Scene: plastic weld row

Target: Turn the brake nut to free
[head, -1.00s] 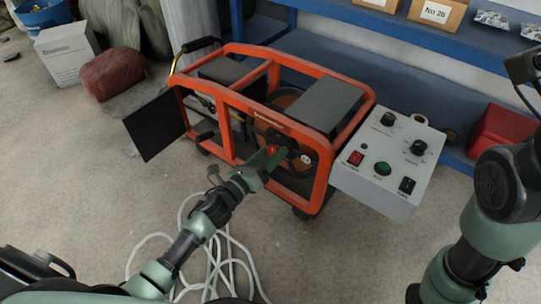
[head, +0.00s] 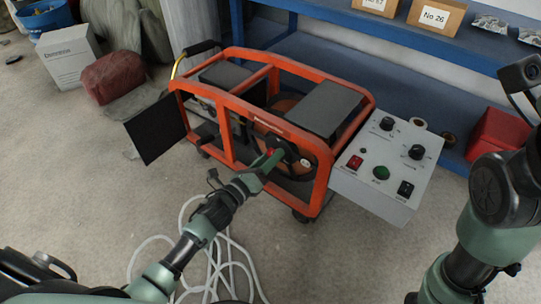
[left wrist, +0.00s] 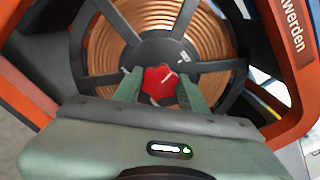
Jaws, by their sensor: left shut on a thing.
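The red brake nut (left wrist: 160,84) sits at the hub of a dark spoked reel (left wrist: 75,42) of copper-coloured wire. The reel is inside the orange-framed machine (head: 232,148). My left gripper (head: 272,158) reaches the hub from the front. In the left wrist view its two green fingers (left wrist: 160,92) stand on either side of the nut, shut on it. In the head view the fingers hide most of the nut. My right arm is at the right edge, and its gripper is out of view.
A grey control box (head: 385,170) with knobs and buttons is at the machine's right. A black panel (head: 157,128) hangs out at its left. White cable (head: 232,262) lies on the floor below my left arm. Blue shelving (head: 345,55) stands behind.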

